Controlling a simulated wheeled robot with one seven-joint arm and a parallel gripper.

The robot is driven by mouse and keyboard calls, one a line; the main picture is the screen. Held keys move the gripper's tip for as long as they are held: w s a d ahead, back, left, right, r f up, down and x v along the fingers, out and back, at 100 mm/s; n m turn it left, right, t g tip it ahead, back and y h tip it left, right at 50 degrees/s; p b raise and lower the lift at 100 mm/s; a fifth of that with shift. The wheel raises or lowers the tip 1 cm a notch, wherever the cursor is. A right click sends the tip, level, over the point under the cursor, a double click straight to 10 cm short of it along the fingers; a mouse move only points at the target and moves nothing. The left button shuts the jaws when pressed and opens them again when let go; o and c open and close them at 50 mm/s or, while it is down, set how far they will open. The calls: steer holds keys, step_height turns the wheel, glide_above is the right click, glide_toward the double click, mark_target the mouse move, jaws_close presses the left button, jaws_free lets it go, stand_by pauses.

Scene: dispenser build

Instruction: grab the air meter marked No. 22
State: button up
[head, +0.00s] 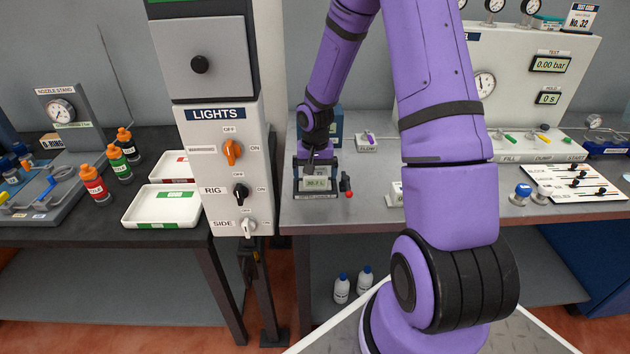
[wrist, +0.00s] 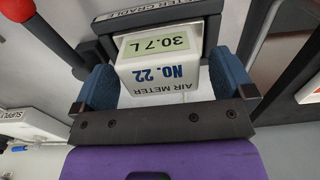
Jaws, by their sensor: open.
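The air meter marked No. 22 (wrist: 163,72) is a white box with a green display reading 30.7 L. In the wrist view it appears upside down and sits in a dark frame labelled as a meter cradle (wrist: 212,22). In the head view the meter (head: 315,184) is at the front of the grey bench, below my gripper (head: 318,166). In the wrist view my gripper (wrist: 165,88) is open, with one blue fingertip on either side of the meter. Whether the fingertips touch it cannot be told.
A red-knobbed lever (head: 347,186) stands right beside the cradle; its red knob also shows in the wrist view (wrist: 17,9). A FLOW unit (head: 367,141) is behind to the right. The LIGHTS panel (head: 226,170) stands close on the left.

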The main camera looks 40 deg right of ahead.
steer(key=shift+f, duration=1.25)
steer(key=shift+c, duration=0.5)
steer(key=c, duration=1)
steer(key=shift+r, duration=0.15)
